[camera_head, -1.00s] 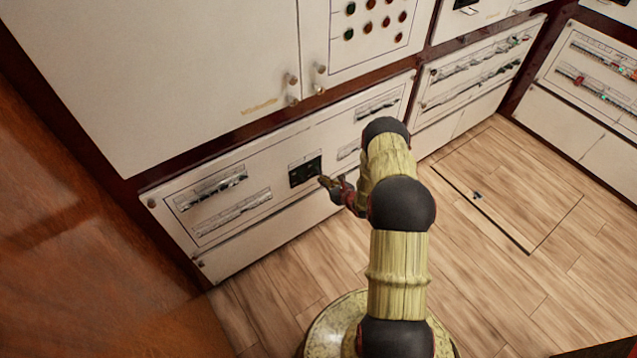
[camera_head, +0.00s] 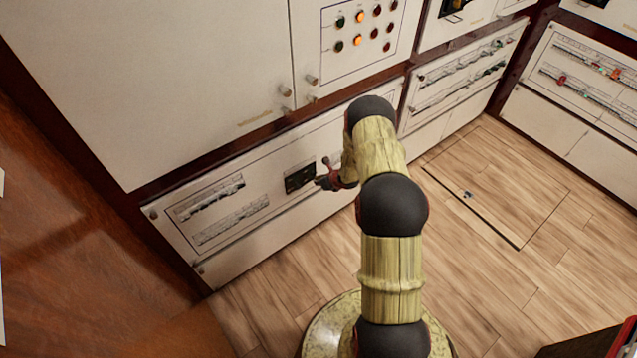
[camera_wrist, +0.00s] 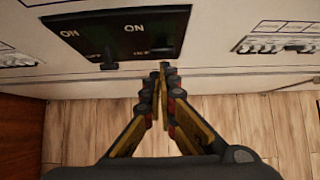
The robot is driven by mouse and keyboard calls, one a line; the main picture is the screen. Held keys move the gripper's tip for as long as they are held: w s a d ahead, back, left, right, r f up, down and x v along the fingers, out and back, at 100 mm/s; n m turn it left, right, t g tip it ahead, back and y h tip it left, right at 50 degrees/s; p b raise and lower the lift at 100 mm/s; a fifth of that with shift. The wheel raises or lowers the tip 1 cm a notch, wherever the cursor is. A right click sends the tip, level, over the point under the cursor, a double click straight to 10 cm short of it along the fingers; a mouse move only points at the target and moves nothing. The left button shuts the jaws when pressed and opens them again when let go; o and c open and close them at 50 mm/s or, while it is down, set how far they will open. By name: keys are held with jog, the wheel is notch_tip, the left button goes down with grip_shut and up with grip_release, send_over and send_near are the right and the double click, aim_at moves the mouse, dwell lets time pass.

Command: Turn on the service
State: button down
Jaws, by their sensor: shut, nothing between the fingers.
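A black breaker unit (camera_head: 300,177) is set in the low white panel (camera_head: 268,194) on the left. In the wrist view the unit (camera_wrist: 120,38) has two sections side by side, each with ON at its top. A dark lever (camera_wrist: 108,62) hangs at the lower edge of the left section. The right section's lever position is hard to tell. My gripper (camera_wrist: 164,70) is shut and empty, its fingertips just below the right section's lower edge; contact is unclear. In the head view my gripper (camera_head: 320,181) is at the unit's right side.
Rows of small breakers (camera_head: 210,197) flank the unit; another row shows in the wrist view (camera_wrist: 280,43). Above is an indicator panel (camera_head: 364,40) with two lamps glowing orange. Door knobs (camera_head: 286,90) stick out above. Wood floor (camera_head: 480,260) to the right is clear.

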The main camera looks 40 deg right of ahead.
jog(key=shift+r, duration=0.5)
jog(key=v, duration=1.2)
dwell(0.5)
